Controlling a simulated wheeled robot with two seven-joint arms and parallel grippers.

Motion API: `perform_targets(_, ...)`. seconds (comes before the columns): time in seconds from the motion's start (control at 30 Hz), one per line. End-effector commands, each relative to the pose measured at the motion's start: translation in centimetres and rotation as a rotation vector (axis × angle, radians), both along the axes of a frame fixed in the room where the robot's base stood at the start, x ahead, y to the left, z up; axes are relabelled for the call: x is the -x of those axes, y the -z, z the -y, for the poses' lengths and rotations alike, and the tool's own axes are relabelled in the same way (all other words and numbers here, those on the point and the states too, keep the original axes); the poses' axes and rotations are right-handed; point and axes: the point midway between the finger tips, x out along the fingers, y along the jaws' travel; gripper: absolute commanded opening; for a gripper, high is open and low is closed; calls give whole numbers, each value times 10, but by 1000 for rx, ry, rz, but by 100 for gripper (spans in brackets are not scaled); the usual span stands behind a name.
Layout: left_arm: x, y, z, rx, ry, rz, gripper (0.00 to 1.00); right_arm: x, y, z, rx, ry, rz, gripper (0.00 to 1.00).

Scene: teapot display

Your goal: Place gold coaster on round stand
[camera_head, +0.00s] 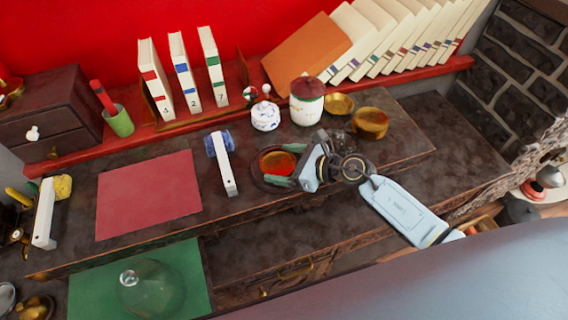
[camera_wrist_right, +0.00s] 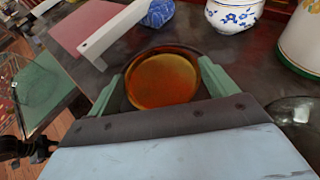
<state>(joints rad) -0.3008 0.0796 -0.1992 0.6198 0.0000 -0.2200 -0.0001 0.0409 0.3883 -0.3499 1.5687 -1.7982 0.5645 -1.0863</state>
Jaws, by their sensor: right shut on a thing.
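The gold coaster (camera_head: 277,163) is a round amber-gold disc on the dark counter. It also shows in the right wrist view (camera_wrist_right: 162,80), lying flat between my green fingers. A dark round rim, which looks like the round stand (camera_head: 257,181), shows around and under it. I cannot tell whether the coaster rests on it or hangs just above. My right gripper (camera_head: 285,165) is shut on the coaster, with one finger at each side. The near part of the coaster is partly hidden by the gripper. My left gripper is not in view.
A white bar with a blue roll (camera_head: 225,165) stands close left. A blue-and-white pot (camera_head: 265,116), a white canister (camera_head: 306,103) and gold bowls (camera_head: 370,123) stand behind. A glass dome (camera_head: 150,290) sits on a green mat in front. The red mat (camera_head: 150,193) is bare.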

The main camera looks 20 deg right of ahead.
Motion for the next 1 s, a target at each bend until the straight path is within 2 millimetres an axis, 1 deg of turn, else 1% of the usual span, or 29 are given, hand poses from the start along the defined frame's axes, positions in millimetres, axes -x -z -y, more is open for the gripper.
perform_targets(0.17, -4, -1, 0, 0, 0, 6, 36, 0, -2, 0, 0, 0, 1, 60)
perform_targets(0.33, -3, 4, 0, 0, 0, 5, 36, 0, 3, 0, 0, 0, 1, 60)
perform_targets(0.37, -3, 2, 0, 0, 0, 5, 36, 0, 3, 0, 1, 0, 1, 88)
perform_targets(0.43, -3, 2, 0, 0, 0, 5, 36, 0, 2, 0, 1, 0, 1, 98)
perform_targets(0.47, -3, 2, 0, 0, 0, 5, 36, 0, 2, 0, 1, 0, 1, 100)
perform_targets(0.67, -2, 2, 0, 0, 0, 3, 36, 0, 2, 0, 0, 0, 0, 100)
perform_targets(0.77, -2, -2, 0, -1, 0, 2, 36, 0, -2, 0, 0, 0, 0, 100)
perform_targets(0.87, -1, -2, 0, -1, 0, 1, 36, 8, -5, 9, 4, 0, 0, 100)
perform_targets(0.97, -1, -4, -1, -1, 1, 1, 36, 21, -13, 22, 4, -2, -2, 100)
perform_targets(1.0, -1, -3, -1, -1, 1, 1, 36, 27, -16, 29, 6, 0, -1, 100)
